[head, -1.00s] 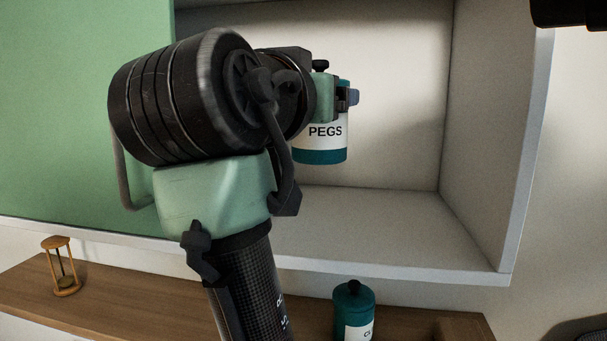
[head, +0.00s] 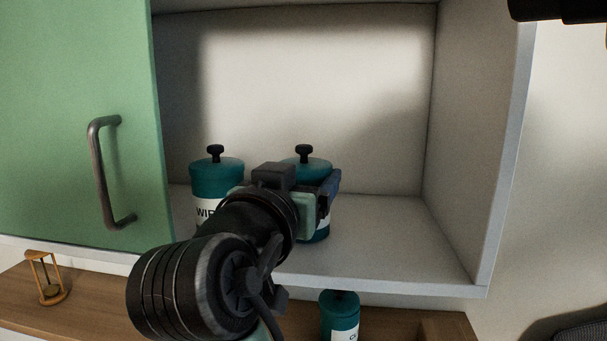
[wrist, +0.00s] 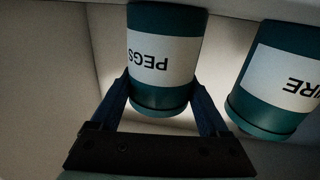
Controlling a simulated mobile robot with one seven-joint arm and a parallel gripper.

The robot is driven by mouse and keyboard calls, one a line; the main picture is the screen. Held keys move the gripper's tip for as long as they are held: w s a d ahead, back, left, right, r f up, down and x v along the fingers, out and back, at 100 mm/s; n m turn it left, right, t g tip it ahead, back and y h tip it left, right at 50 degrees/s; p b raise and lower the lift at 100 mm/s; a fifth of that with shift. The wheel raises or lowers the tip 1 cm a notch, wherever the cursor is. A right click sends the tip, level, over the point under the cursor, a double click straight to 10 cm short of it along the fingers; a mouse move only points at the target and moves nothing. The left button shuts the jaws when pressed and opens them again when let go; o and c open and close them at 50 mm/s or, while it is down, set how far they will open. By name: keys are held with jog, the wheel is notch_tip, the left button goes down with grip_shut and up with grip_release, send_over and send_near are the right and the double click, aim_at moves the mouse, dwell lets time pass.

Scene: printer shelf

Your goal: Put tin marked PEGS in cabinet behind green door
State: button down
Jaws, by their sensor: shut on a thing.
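The PEGS tin (head: 306,168), teal with a black knob, is inside the open part of the cabinet (head: 455,262). My gripper (head: 322,200) is shut on it and hides most of its front in the head view. The wrist view shows the PEGS tin (wrist: 163,62) upside down, with a finger on each side. It is upright, low, at or very near the cabinet floor; I cannot tell if it touches. The green door (head: 70,90) with its grey handle (head: 98,170) stands at the left, leaving the right part open.
A teal tin labelled WIRE (head: 216,180) stands just left of the PEGS tin; it also shows in the wrist view (wrist: 285,80). Below, a wooden shelf (head: 90,305) holds an hourglass (head: 46,278) and another teal tin (head: 340,316). The cabinet floor to the right is clear.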

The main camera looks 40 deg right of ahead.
jog(key=shift+a+f, duration=0.1)
jog(key=shift+f, duration=0.05)
grip_release()
